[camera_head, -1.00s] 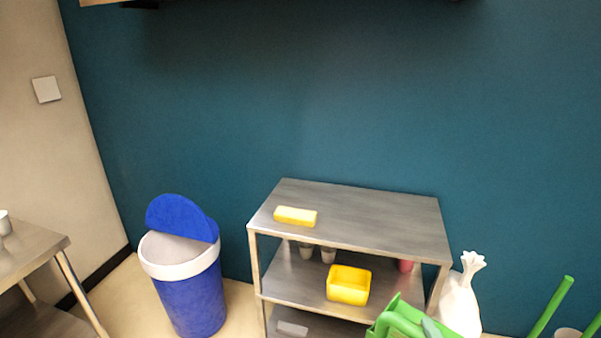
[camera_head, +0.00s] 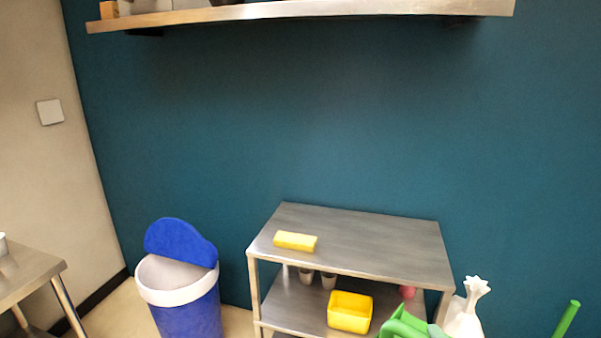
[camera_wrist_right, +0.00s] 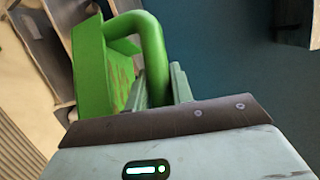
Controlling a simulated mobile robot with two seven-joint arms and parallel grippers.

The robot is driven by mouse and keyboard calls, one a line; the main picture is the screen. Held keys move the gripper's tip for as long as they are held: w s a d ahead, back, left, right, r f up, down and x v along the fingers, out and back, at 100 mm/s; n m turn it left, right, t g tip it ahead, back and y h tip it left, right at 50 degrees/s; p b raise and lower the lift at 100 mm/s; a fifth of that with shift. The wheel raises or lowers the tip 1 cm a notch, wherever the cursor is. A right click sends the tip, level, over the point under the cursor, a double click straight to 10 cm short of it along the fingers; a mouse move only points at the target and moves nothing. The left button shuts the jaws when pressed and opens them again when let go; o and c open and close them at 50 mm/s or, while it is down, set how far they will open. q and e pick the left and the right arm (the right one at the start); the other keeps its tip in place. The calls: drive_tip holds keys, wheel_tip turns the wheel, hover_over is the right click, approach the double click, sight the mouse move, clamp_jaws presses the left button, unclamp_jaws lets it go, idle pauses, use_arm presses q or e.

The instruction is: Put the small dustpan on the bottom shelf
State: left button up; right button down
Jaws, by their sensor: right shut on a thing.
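The green dustpan (camera_head: 403,324) is at the bottom edge of the head view, in front of the right part of the metal shelf unit (camera_head: 375,236). In the right wrist view the dustpan (camera_wrist_right: 92,68) and its looped handle fill the upper left. My right gripper (camera_wrist_right: 160,88) is shut on the dustpan's handle. The unit's top and middle shelves show; its bottom shelf is almost wholly below the head view's edge. My left gripper is not in view.
A yellow sponge (camera_head: 296,241) lies on the top shelf. A yellow box (camera_head: 349,312) and cups stand on the middle shelf. A blue bin (camera_head: 187,314) stands left of the unit, a white bag (camera_head: 464,322) right of it. A wall shelf (camera_head: 300,12) is above.

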drive_tip(key=s+f, duration=0.4)
drive_tip(key=f, duration=0.1)
drive_tip(key=shift+w, duration=0.1)
idle(0.3)
